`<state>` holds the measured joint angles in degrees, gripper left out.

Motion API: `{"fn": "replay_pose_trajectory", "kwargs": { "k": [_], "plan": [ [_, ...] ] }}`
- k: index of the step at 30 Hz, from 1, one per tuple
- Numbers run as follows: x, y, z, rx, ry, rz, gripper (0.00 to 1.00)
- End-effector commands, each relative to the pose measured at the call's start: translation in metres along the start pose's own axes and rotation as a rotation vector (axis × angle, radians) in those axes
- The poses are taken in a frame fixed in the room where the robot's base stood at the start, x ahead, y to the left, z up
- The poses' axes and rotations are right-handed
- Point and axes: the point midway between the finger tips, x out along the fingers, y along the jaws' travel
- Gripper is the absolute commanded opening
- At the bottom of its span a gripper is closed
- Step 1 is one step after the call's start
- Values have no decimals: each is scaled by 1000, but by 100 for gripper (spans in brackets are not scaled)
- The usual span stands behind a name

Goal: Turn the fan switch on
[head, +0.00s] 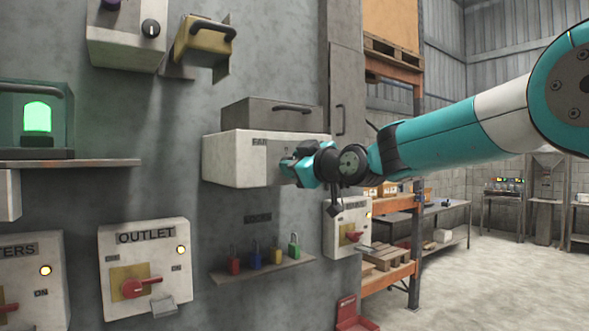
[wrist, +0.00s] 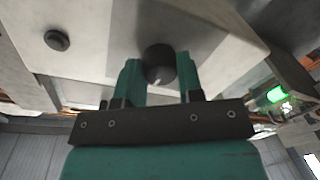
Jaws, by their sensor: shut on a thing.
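The fan switch box (head: 230,160) is a white box on the grey wall, its label partly hidden by my arm, with "FA" readable. A grey lidded cover with a dark handle (head: 292,108) sits above it. In the wrist view, a round black knob (wrist: 160,63) with a pale pointer mark stands on the white face (wrist: 100,50). My gripper (wrist: 160,80) has its teal fingers on both sides of the knob, shut on it. In the head view my gripper (head: 290,166) is at the box's front, and the knob is hidden behind it.
Below are a shelf (head: 262,270) with several coloured padlocks and an outlet box (head: 145,262) with a red handle. A smaller switch box (head: 347,228) is at lower right. A green-lit unit (head: 37,117) is at left. Another black knob (wrist: 57,39) shows in the wrist view.

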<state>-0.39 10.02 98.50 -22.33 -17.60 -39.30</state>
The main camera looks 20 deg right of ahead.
Motion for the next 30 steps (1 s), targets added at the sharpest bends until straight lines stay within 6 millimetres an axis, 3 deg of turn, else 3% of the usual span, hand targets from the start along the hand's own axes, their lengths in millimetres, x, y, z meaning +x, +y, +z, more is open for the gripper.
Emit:
{"fn": "replay_pose_trajectory", "kwargs": {
  "k": [30],
  "plan": [
    [0,-2,2,838,41,33,11]
  ]
}}
